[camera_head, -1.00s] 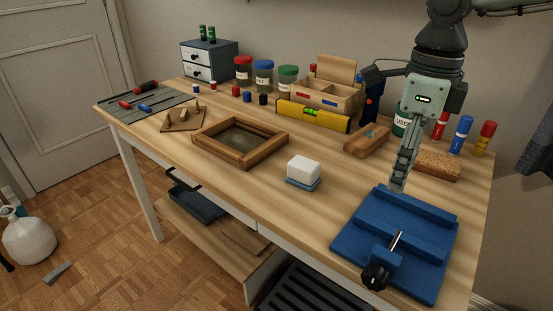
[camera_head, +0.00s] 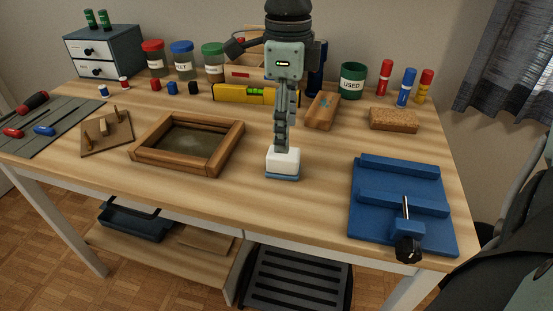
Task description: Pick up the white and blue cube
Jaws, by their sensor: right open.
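The white and blue cube (camera_head: 284,164), a white block on a thin blue base, sits on the wooden desk (camera_head: 310,205) between the framed tray and the blue vise. My right gripper (camera_head: 283,146) comes down from above, fingers pointing down, right over or in front of the cube's back top edge. The fingers are seen edge-on, and their gap is hard to see. The gripper is open; I cannot tell whether it touches the cube. My left gripper is not in view.
A wooden framed tray (camera_head: 187,144) lies left of the cube and a blue vise plate (camera_head: 399,215) to the right. Behind are a yellow level (camera_head: 230,94), a wooden block (camera_head: 322,112), a brush (camera_head: 394,120) and jars. The desk in front of the cube is clear.

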